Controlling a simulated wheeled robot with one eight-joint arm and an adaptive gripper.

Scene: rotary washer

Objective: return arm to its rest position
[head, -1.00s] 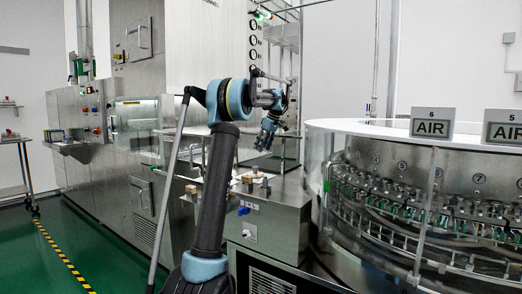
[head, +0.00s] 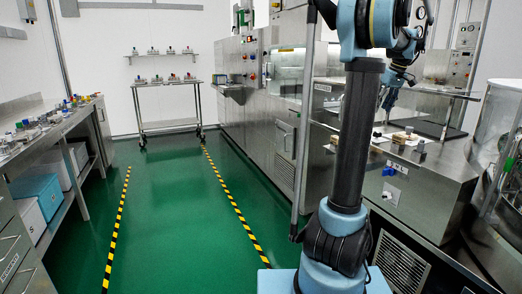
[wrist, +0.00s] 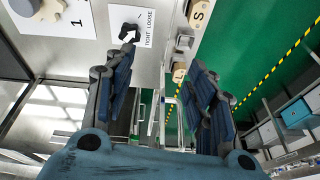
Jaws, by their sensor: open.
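My gripper (head: 390,97) hangs at the end of my folded arm, at the right of the head view, above the steel counter (head: 433,160). In the wrist view my gripper (wrist: 162,60) has its two dark blue fingers spread apart with nothing held between them. My arm's upright dark link fills the right middle of the head view. The gripper is small in the head view, and its exact height above the counter is hard to tell.
Small parts (head: 404,138) lie on the counter. A wheeled steel cart (head: 168,124) stands at the back. A workbench (head: 47,132) with small coloured items runs along the left. The green floor (head: 170,215) between two striped lines is clear. The wrist view shows a "TIGHT LOOSE" label (wrist: 137,27).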

